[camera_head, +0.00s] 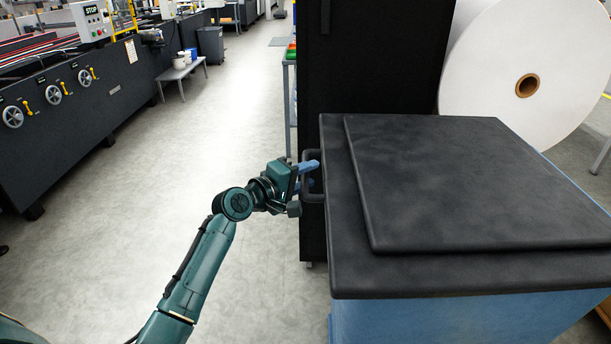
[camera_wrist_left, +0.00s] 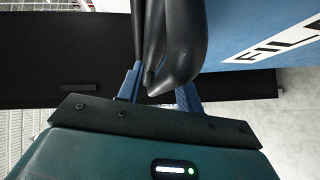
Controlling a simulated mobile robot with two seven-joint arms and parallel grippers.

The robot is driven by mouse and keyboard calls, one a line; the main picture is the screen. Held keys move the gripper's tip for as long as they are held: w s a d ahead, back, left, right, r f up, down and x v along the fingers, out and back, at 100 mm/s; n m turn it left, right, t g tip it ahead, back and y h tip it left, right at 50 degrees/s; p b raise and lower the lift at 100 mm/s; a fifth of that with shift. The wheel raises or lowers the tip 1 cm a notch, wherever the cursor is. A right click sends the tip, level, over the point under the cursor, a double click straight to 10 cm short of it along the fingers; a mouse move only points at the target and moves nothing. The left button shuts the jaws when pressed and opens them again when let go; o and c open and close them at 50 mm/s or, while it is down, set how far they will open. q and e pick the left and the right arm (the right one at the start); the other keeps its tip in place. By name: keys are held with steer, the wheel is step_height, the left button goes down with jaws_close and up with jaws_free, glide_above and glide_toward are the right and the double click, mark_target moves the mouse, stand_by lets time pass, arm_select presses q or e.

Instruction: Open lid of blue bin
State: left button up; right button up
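My right gripper is in neither view.
A tall black cabinet (camera_head: 370,60) stands directly behind the bin. A large white paper roll (camera_head: 500,60) is at the back right. A long dark machine (camera_head: 70,110) and a small bench (camera_head: 182,72) are at the left. The grey floor between is clear.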

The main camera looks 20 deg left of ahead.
arm_select(q)
jaws_close()
stand_by(0.4)
